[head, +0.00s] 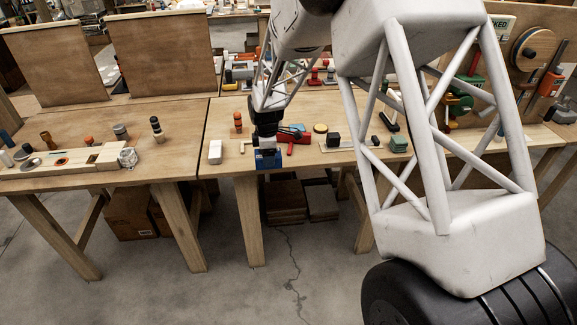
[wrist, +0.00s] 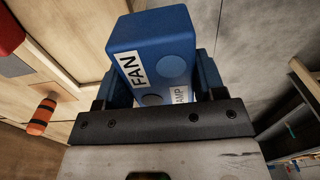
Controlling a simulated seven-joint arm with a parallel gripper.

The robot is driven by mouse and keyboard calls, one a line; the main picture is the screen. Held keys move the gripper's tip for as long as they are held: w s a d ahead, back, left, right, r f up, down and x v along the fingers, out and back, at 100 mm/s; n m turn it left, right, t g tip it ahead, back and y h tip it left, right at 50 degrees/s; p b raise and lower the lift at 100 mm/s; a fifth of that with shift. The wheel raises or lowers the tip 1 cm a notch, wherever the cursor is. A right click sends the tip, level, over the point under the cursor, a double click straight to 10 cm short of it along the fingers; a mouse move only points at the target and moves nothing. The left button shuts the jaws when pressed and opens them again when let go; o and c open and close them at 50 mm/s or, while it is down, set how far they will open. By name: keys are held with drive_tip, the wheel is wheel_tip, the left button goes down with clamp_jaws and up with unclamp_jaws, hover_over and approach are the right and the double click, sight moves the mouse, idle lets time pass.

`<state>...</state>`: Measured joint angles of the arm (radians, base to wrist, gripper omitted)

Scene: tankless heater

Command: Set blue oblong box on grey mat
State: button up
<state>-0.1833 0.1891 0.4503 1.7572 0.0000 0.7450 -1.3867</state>
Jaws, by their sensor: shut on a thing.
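The blue oblong box (wrist: 150,40) fills the upper middle of the wrist view, with white labels reading "FAN" and, partly hidden, "AMP". My gripper (wrist: 165,88) is shut on it, with one finger on each side. In the head view, the blue box (head: 268,161) shows below my gripper (head: 267,146), at the front edge of the middle table. I cannot tell from the pictures whether it touches the table. I cannot make out a grey mat; my arm covers much of the right side.
A white block (head: 215,152) stands left of my gripper, and a red tool (head: 292,141) lies close on its right. An orange cylinder (head: 238,122) stands behind. A dark block (head: 333,139) and a green block (head: 398,144) are further right. The left table (head: 150,165) holds several small items.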

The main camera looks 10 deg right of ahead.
drive_tip(key=shift+w, duration=0.1)
drive_tip(key=w+d+r, duration=0.2)
drive_tip(key=w, duration=2.7)
drive_tip(key=shift+w+d, duration=0.2)
drive_tip(key=shift+w, duration=0.15)
drive_tip(key=shift+f, duration=3)
drive_tip(key=shift+f, duration=0.5)
drive_tip(key=o, duration=1.2)
